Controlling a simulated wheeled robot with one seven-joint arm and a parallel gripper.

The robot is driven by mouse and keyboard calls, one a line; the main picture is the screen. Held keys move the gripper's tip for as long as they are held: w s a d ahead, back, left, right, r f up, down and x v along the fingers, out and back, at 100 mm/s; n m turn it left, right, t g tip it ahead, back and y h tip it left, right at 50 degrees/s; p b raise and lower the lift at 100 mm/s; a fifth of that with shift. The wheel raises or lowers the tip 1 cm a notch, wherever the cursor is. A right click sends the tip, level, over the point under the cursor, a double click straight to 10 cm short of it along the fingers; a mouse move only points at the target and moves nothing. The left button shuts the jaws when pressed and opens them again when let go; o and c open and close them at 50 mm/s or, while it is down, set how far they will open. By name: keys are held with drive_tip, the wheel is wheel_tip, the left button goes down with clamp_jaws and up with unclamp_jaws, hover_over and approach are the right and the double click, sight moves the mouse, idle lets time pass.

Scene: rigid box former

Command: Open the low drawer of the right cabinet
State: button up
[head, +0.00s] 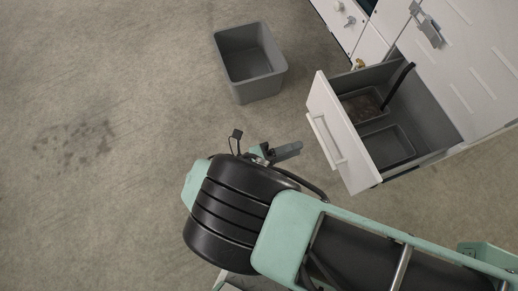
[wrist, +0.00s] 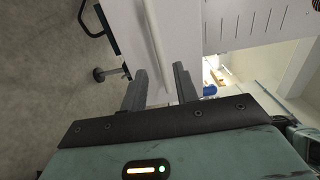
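The drawer (head: 338,138) is pulled well out of the white right cabinet (head: 470,50) in the head view. Its white front carries a pale bar handle (head: 327,140). The handle (wrist: 155,35) also shows in the wrist view, running upward beyond the gap between my fingers. My gripper (head: 289,152) is just left of the drawer front in the head view, seemingly apart from the handle. In the wrist view my gripper (wrist: 160,72) has its two dark fingers spread with nothing clearly held between them. The arm hides part of the floor below the drawer.
The open drawer holds grey trays (head: 388,146) and a dark bar-like item (head: 398,86). A grey open bin (head: 248,62) stands on the floor, left of the drawer. A metal latch (head: 430,30) sits on the cabinet. The floor at left is clear.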

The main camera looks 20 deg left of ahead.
drive_tip(key=v, duration=0.8)
drive_tip(key=shift+s+a, duration=0.2)
drive_tip(key=shift+s, duration=0.05)
